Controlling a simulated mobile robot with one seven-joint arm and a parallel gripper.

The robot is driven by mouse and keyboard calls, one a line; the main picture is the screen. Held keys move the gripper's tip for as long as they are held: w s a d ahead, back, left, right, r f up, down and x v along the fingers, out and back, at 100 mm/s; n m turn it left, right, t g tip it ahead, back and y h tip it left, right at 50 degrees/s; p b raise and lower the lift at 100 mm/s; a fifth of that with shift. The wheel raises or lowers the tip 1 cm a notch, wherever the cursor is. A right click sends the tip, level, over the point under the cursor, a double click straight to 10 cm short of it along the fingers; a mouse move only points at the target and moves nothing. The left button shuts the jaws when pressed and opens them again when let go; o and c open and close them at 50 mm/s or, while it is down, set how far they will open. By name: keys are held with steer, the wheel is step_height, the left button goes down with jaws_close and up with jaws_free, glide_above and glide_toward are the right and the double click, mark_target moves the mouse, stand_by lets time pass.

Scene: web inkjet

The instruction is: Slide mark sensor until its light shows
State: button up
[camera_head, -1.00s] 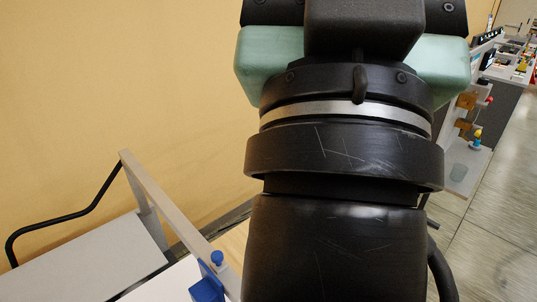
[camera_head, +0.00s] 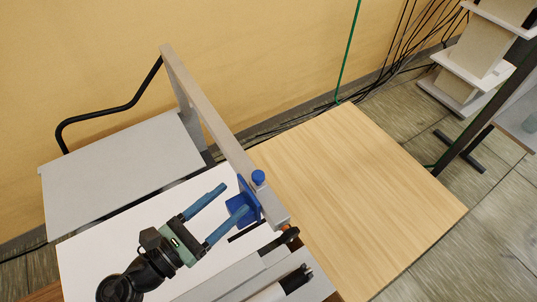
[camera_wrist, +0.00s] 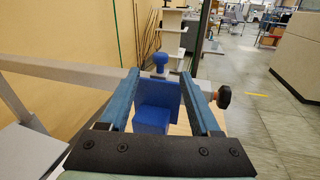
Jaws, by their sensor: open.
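The mark sensor is a blue block with an upright plate and a round knob (camera_head: 246,205), mounted at the grey rail (camera_head: 212,120) near its right end. It also shows in the wrist view (camera_wrist: 153,118), between my fingers. My gripper (camera_head: 232,208) is open, with two blue fingers pointing at the sensor from the left. In the head view one finger reaches toward the block and the other lies behind it; I cannot tell whether either touches. No lit light shows on the sensor.
A white web surface (camera_head: 110,245) lies under my gripper, with a grey panel (camera_head: 120,170) and black bent bar behind. Rollers and a dark knob (camera_head: 290,235) are at the front right. A bare wooden board (camera_head: 360,195) is to the right. Cables run along the wall.

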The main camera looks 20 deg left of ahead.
mark_target(262, 172)
steer(key=shift+n, duration=0.4)
steer(key=p+x, duration=0.1)
steer(key=x, duration=1.1)
steer(key=shift+d, duration=0.1)
jaws_close()
stand_by(0.8)
